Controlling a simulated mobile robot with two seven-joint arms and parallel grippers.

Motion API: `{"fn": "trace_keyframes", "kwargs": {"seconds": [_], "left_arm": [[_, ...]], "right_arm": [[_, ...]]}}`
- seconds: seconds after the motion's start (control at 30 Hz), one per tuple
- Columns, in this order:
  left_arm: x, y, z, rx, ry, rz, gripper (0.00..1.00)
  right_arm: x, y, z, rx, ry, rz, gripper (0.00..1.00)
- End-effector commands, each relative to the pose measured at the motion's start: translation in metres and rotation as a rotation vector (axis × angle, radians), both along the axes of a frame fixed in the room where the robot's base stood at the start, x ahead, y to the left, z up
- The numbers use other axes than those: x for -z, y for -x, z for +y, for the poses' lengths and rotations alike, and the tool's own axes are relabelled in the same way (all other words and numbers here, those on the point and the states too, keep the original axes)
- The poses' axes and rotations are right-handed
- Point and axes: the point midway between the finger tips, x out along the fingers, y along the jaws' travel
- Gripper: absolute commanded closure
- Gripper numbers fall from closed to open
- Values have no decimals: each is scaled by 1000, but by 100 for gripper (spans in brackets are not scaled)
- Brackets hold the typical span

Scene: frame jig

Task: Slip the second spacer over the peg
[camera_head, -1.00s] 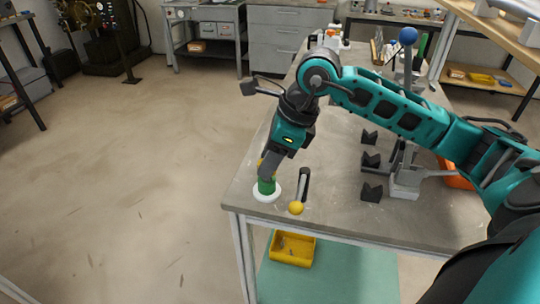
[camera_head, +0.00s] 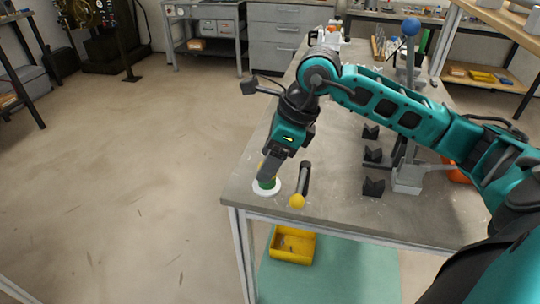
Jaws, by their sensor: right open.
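A white round base (camera_head: 275,191) stands near the table's front left corner. A green piece (camera_head: 266,184), likely a spacer, sits at its middle, just under my right gripper (camera_head: 266,176). The right gripper points down at it and is open, its fingers close around or beside the green piece. A bit of yellow (camera_head: 262,166) shows beside the fingers; I cannot tell what part it is. The peg is hidden behind the gripper, so I cannot tell how the pieces sit on it. My left gripper is not in view.
A dark bar with a yellow ball end (camera_head: 297,201) lies right of the base. Black V-shaped blocks (camera_head: 373,187) and a grey stand (camera_head: 407,180) with a blue ball (camera_head: 411,26) are farther right. A yellow bin (camera_head: 292,245) sits below the tabletop.

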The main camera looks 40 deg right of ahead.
Motion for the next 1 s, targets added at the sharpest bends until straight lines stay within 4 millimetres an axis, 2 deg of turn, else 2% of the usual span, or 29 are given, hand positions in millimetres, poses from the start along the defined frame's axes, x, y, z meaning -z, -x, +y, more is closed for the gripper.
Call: {"fn": "trace_keyframes", "kwargs": {"seconds": [0.13,0.23,0.7,0.83,1.0], "left_arm": [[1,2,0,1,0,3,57],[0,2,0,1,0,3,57],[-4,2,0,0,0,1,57],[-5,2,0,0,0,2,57],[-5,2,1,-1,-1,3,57]], "right_arm": [[-2,1,-1,0,1,-1,34],[-11,2,-4,1,3,-1,34],[-99,27,-31,2,2,-3,34],[-113,31,-35,1,1,-3,34],[-119,33,-37,0,1,1,34]]}}
